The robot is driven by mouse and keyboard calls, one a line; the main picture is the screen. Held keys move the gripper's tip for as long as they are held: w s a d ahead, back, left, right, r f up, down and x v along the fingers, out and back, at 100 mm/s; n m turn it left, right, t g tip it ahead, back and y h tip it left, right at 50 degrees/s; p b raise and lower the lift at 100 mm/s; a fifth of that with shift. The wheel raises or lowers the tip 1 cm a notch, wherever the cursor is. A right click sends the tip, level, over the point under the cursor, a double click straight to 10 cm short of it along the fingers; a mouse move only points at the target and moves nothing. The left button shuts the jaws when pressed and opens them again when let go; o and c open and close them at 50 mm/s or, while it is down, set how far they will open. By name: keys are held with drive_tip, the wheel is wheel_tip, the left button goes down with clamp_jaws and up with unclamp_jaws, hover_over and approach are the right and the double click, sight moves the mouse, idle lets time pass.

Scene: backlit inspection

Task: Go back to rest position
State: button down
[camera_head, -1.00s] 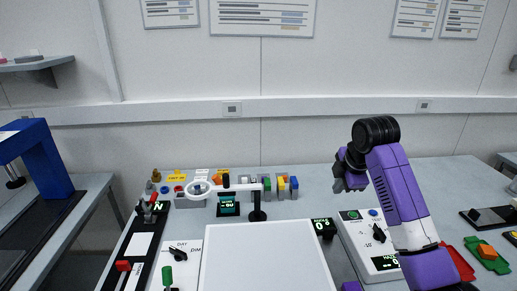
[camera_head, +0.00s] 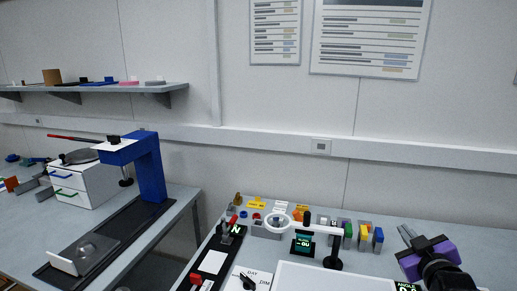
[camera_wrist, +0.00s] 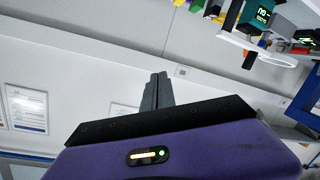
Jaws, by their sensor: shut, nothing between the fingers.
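My gripper (camera_head: 407,233) is at the right of the head view, above the right back part of the inspection bench. Its grey fingers point up and to the left, and they hold nothing. In the wrist view the fingers (camera_wrist: 158,92) are together, with the wall behind them. The purple wrist housing fills the lower part of that view. My gripper is apart from the things on the bench.
The inspection bench holds a white light panel (camera_head: 320,279), a ring magnifier (camera_head: 278,224), a green-lit display (camera_head: 303,243) and several small coloured parts. A blue press (camera_head: 150,170) stands on the left table, near a white drawer unit (camera_head: 88,184). A wall shelf (camera_head: 100,90) is above.

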drive_tip(key=s+a+f+m+y, duration=0.1)
drive_tip(key=s+a+f, duration=0.2)
drive_tip(key=s, duration=1.3)
drive_tip(key=s+a+f+m, duration=0.1)
drive_tip(key=s+a+f, duration=0.3)
drive_tip(key=s, duration=1.3)
drive_tip(key=s+a+f+m+g+y, duration=0.1)
drive_tip(key=s+a+f, duration=0.3)
drive_tip(key=s+a, duration=0.5)
drive_tip(key=s+m, duration=0.1)
drive_tip(key=s, duration=0.6)
drive_tip(key=shift+s+a+y, duration=0.25)
drive_tip(key=shift+a+y, duration=0.05)
drive_tip(key=shift+a, duration=0.05)
